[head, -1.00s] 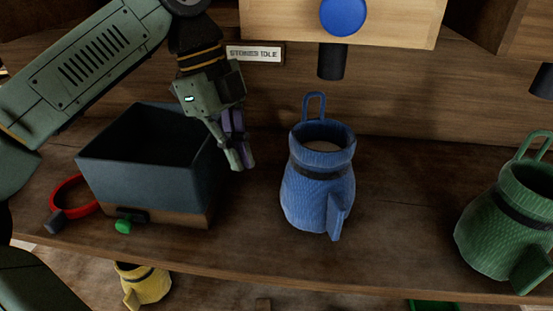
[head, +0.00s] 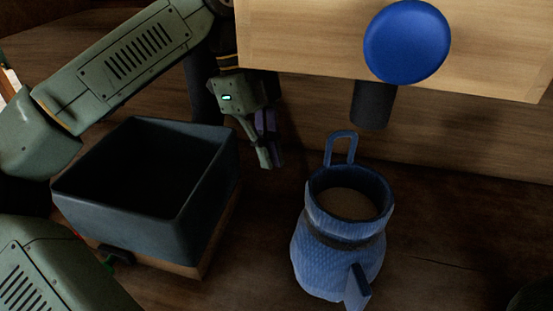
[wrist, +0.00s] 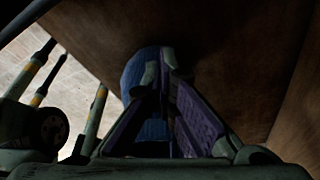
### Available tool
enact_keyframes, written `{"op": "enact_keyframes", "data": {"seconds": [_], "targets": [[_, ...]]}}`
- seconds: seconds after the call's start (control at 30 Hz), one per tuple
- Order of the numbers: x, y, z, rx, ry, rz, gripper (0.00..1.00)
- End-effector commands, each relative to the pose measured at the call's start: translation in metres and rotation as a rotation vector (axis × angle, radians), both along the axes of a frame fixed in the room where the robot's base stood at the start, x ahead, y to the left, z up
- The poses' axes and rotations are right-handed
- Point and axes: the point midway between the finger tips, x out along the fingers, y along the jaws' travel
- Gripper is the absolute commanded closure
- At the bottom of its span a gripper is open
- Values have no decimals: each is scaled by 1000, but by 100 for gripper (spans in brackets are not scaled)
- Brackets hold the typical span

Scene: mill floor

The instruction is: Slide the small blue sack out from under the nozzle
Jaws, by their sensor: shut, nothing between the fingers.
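The small blue sack (head: 337,254) stands upright on the wooden shelf in the head view, with an open mouth, a dark band, a loop at the back and a tab at the front. Pale contents show inside its mouth. The dark nozzle (head: 373,104) hangs above and slightly behind the mouth, under a wooden housing with a blue disc. My gripper (head: 268,158) is shut and empty, pointing down to the left of the sack and apart from it. In the wrist view, blue of the sack (wrist: 133,72) shows beyond the shut fingers (wrist: 158,62), which hide part of it.
The wooden housing (head: 300,40) overhangs the shelf. Bare shelf (head: 440,250) lies right of the sack. A dark rounded thing is cut off at the lower right corner.

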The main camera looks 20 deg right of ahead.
Motion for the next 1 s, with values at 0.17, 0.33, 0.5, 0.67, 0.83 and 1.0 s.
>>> {"op": "enact_keyframes", "data": {"seconds": [0.17, 0.33, 0.5, 0.67, 0.83, 1.0], "targets": [[-10, -5, -35, 0, 4, -4, 100], [-19, -11, -70, -2, 2, -4, 100], [-26, -15, -97, -1, 2, -3, 100], [-39, -23, -96, 0, 0, -3, 100], [-42, -26, -97, 0, -1, -1, 100], [-42, -26, -97, 0, 0, -1, 100]]}}
